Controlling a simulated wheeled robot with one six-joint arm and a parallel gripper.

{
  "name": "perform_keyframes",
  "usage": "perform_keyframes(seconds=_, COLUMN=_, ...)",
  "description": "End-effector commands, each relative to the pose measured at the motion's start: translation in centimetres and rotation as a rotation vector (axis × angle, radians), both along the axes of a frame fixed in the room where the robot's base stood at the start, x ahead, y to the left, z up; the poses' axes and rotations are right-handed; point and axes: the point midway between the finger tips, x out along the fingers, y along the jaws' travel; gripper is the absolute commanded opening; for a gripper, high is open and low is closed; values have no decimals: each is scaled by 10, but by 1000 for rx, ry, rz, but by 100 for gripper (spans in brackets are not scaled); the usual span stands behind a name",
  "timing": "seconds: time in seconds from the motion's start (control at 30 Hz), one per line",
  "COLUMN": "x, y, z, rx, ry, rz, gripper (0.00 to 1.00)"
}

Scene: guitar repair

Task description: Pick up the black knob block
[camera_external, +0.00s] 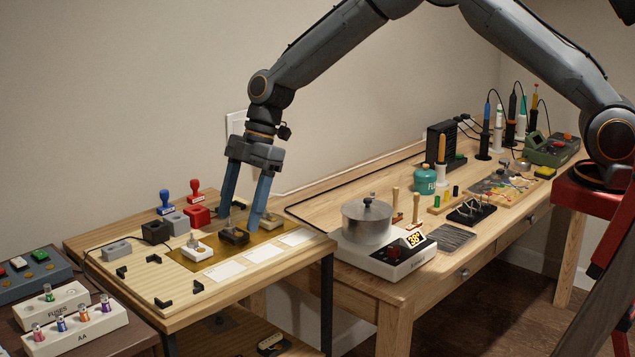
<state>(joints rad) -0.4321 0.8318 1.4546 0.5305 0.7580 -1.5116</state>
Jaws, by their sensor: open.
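The black knob block (234,236) sits on the yellow-brown mat (268,249) of the left workbench. My gripper (241,222) points down with its two blue fingers apart, one on each side of the block as seen here. The fingertips are low, near the block's height. I cannot tell whether either finger touches it. The gripper holds nothing that I can see. A white knob block (196,249) stands just left of the black one.
A dark block (156,233), a grey block (177,223) and a red block (197,215) stand behind to the left. Red and blue stamps are farther back. A pot (367,222) on a white hotplate (386,257) stands to the right. White cards lie in front.

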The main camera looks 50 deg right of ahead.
Motion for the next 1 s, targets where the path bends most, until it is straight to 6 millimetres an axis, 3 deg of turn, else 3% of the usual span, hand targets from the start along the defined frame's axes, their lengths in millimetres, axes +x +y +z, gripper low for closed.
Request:
perform_keyframes(seconds=0.2, x=0, y=9, z=-20, rx=0, ry=0, rz=-1, gripper=64)
perform_keyframes(seconds=0.5, x=1, y=10, z=-25, rx=0, ry=-1, rz=-2, gripper=64)
perform_keyframes(seconds=0.77, x=1, y=10, z=-24, rx=0, ry=-1, rz=-1, gripper=22)
perform_keyframes(seconds=1.0, x=1, y=10, z=-24, rx=0, ry=-2, rz=-1, gripper=19)
